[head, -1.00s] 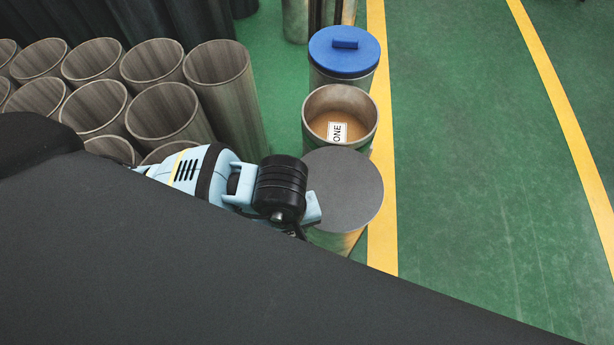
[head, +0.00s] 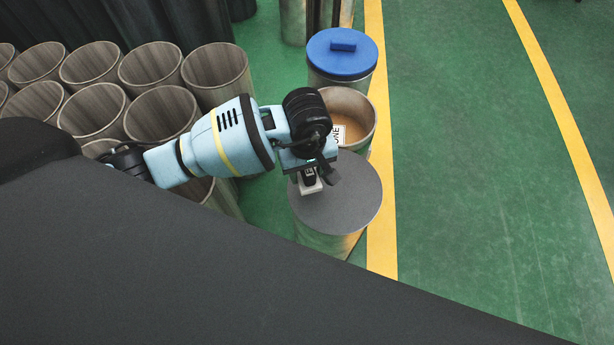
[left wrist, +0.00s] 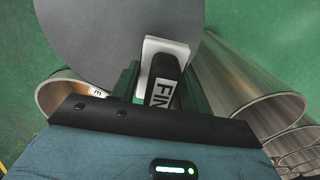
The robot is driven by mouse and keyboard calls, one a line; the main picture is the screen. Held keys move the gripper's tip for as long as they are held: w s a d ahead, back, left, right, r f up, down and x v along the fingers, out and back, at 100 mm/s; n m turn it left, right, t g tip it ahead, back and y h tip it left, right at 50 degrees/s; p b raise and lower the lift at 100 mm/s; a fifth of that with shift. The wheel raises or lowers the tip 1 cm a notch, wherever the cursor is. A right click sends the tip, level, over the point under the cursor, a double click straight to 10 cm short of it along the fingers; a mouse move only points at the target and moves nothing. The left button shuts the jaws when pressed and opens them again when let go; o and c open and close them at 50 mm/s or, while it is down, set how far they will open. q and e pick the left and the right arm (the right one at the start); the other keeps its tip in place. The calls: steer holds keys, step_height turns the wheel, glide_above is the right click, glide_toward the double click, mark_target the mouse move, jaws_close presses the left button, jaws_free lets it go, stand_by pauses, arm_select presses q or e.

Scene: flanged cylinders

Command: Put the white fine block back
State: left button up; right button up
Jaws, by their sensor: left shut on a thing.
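The white fine block (head: 311,189) is in the jaws of my left gripper (head: 314,175), above the grey round top of the near cylinder (head: 345,200). The block also shows in the left wrist view (left wrist: 161,60), with dark letters beginning "FIN" partly hidden by the gripper. My left gripper is shut on it. I cannot tell whether the block touches the grey top. Behind stands an open cylinder (head: 362,107) with a brown inside and a white label ending in "NE", partly covered by my gripper. My right gripper is not in view.
A cylinder with a blue handled lid (head: 341,53) stands farther back. Several open, empty cylinders (head: 91,63) crowd the left. Green floor with yellow lines (head: 383,235) lies free to the right.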

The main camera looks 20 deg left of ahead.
arm_select(q)
step_height(320, 180, down, 4)
steer(key=shift+r, duration=0.25)
steer(key=shift+f, duration=0.15)
steer(key=o, duration=1)
steer(key=shift+c, duration=0.2)
steer(key=shift+r, duration=0.4)
step_height(320, 180, up, 12)
steer(key=shift+f+p, duration=0.2)
steer(key=shift+p, duration=0.3)
steer(key=shift+s, duration=0.1)
